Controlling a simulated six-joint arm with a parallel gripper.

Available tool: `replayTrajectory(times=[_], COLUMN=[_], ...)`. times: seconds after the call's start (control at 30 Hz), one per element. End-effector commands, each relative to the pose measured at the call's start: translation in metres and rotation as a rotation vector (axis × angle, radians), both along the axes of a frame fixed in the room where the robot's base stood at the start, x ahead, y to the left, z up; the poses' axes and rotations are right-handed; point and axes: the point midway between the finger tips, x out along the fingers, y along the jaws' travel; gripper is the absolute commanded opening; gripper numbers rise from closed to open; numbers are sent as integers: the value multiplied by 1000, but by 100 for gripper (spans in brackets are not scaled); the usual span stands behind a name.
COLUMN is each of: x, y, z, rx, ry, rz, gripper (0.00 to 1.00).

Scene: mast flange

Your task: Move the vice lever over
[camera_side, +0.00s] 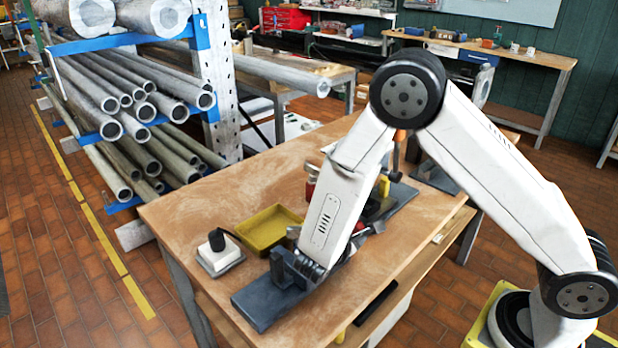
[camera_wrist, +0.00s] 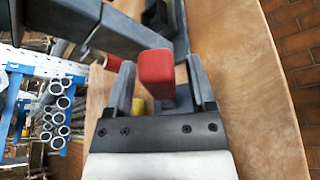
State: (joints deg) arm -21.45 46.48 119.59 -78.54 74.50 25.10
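A red, block-shaped grip (camera_wrist: 156,72) stands between the two grey fingers of my gripper (camera_wrist: 161,64) in the wrist view. It looks like the handle of the vice lever, though its lower end is hidden. A gap shows on each side of it, so the gripper appears open around it. In the side view a little red (camera_side: 311,187) shows beside my white arm, and an upright rod with an orange knob (camera_side: 400,135) stands behind the arm. I cannot tell which of them matches the red grip.
On the wooden bench (camera_side: 220,195) are a yellow tray (camera_side: 262,232), a white block with a black knob (camera_side: 217,243) and a dark grey metal fixture (camera_side: 262,303) near the front edge. A rack of pipes (camera_side: 150,110) stands at the left. The bench's back left is clear.

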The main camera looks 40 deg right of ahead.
Motion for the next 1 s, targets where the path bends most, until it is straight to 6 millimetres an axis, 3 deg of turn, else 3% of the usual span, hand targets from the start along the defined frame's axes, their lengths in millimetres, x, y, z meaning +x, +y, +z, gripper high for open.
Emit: replayTrajectory(times=[0.43,1.0], x=[-2,-17], y=[10,67], z=[3,22], rx=[0,0], ry=[-1,-1], rz=[2,1], gripper=[71,71])
